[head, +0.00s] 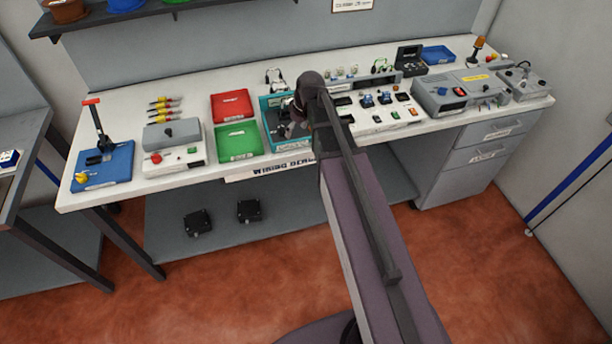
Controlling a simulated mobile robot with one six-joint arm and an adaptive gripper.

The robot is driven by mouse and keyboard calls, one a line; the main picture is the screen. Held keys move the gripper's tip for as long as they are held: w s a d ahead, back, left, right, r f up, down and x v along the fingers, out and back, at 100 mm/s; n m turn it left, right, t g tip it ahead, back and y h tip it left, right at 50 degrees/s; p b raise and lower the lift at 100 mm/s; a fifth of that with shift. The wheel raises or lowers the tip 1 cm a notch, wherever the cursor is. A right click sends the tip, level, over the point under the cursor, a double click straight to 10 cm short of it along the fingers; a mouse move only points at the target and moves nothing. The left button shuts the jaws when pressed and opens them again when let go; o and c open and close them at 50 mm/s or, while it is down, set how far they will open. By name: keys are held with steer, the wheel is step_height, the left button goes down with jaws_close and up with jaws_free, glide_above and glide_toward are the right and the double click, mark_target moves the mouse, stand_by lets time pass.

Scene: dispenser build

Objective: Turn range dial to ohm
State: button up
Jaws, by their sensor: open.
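I cannot make out a range dial or an ohm mark at this size. A grey instrument box (462,88) with a dark display and small coloured controls stands on the right of the bench. A small black open case (409,58) with a screen-like lid stands behind it to the left. My gripper (296,130) is over the teal-framed station (275,146) at the middle of the bench, well left of both. My own arm partly hides it. It looks open, with nothing visible in it; whether it touches the station is unclear.
The white bench (240,178) also holds a red tray (232,106), a green tray (238,141), a panel of small switches (378,112), a grey push-button box (173,144) and a blue lever press (103,165). Drawers (484,148) stand below right.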

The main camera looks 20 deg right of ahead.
steer(key=s+f+m+g+h+b, duration=0.1)
steer(key=s+m, duration=0.2)
steer(key=s, duration=0.5)
steer(key=s+a+f+m+g+h+b, duration=0.1)
steer(key=s+m, duration=0.2)
steer(key=s, duration=0.5)
steer(key=shift+s+a+f, duration=0.3)
